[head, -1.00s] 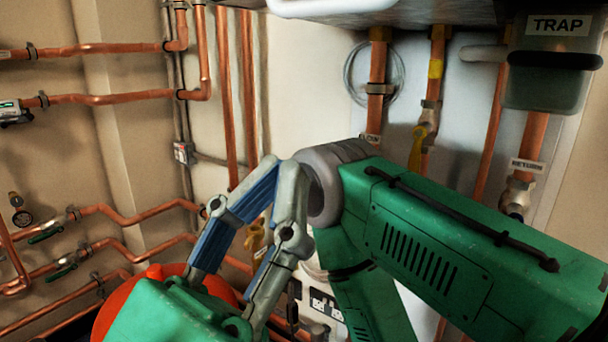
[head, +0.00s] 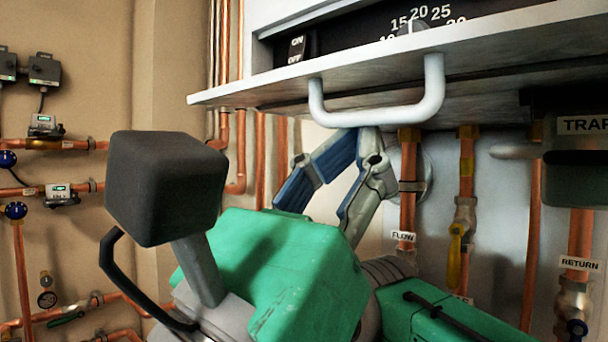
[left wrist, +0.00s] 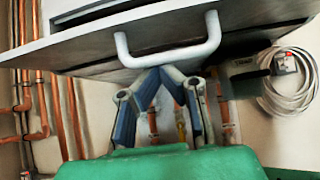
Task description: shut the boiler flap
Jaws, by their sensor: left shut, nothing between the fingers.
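The boiler flap (head: 490,50) is a pale panel standing out from the boiler front, open, with the control panel showing above it. In the left wrist view the flap (left wrist: 75,47) and handle (left wrist: 168,60) fill the top. My left gripper (head: 357,135) has blue and grey fingers, shut and empty, pointing up under the flap just behind the handle. In the left wrist view its fingertips (left wrist: 160,70) meet just below the handle bar. I cannot tell whether they touch the flap. My right gripper is not in view.
The control panel has a dial (head: 411,28) and an ON/OFF switch (head: 297,48). Copper pipes (head: 408,170) with valves run below the boiler. A grey TRAP vessel (head: 575,178) hangs at the right. A coiled pale hose (left wrist: 290,82) is on the wall.

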